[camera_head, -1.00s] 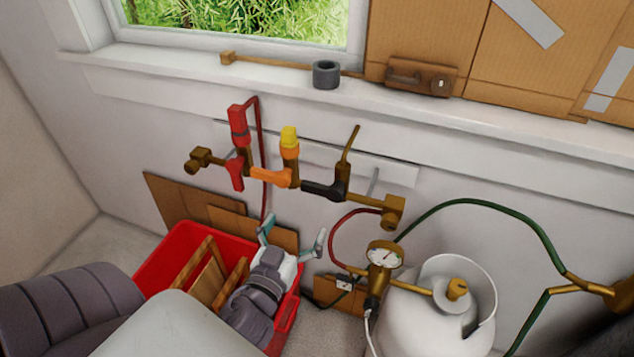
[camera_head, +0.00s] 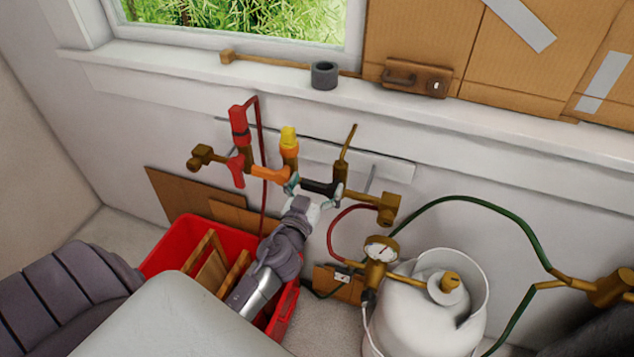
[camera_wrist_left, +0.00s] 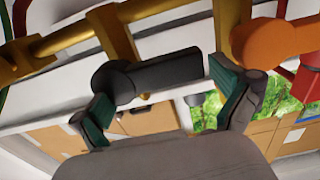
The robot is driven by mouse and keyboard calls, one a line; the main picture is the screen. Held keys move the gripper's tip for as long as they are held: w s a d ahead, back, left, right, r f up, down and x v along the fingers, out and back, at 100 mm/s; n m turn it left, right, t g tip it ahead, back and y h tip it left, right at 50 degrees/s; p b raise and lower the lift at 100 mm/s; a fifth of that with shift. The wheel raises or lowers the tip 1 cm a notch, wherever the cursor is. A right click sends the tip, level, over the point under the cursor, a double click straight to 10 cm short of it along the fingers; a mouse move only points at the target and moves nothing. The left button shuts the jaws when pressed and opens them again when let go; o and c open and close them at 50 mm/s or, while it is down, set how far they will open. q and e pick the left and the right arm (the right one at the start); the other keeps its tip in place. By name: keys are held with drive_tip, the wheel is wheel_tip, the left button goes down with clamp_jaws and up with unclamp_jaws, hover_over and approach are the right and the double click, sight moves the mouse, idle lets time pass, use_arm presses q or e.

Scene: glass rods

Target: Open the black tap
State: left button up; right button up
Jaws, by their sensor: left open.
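The black tap (camera_head: 318,187) sits at the right end of the brass pipe on the wall, its handle pointing left toward the orange tap (camera_head: 268,174). In the left wrist view the black tap (camera_wrist_left: 165,75) crosses close in front of my left gripper (camera_wrist_left: 165,98). My left gripper also shows in the head view (camera_head: 313,192), just below the tap. It is open, one finger near the handle's free end and the other near its round hub. I cannot tell whether the fingers touch it. My right gripper is not in view.
A red tap (camera_head: 236,168) is farther left on the pipe. A red crate (camera_head: 168,261) with wooden pieces stands below. A white gas tank (camera_head: 405,322) with a gauge (camera_head: 380,249) and hoses stands right. The windowsill holds a grey roll (camera_head: 325,75).

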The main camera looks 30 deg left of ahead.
use_arm(q)
drive_tip(key=c, duration=1.5)
drive_tip(key=shift+f+n+b, duration=0.5)
drive_tip(key=shift+n+b, duration=0.25)
drive_tip(key=shift+n, duration=0.05)
drive_tip(key=shift+c, duration=0.2)
drive_tip(key=shift+f+n, duration=0.15)
drive_tip(key=shift+n, duration=0.35)
drive_tip(key=shift+f+n, duration=0.2)
drive_tip(key=shift+n, duration=0.5)
drive_tip(key=shift+f+n, duration=0.15)
drive_tip(key=shift+n, duration=0.55)
drive_tip(key=o, duration=1.5)
drive_tip(key=shift+o, duration=0.2)
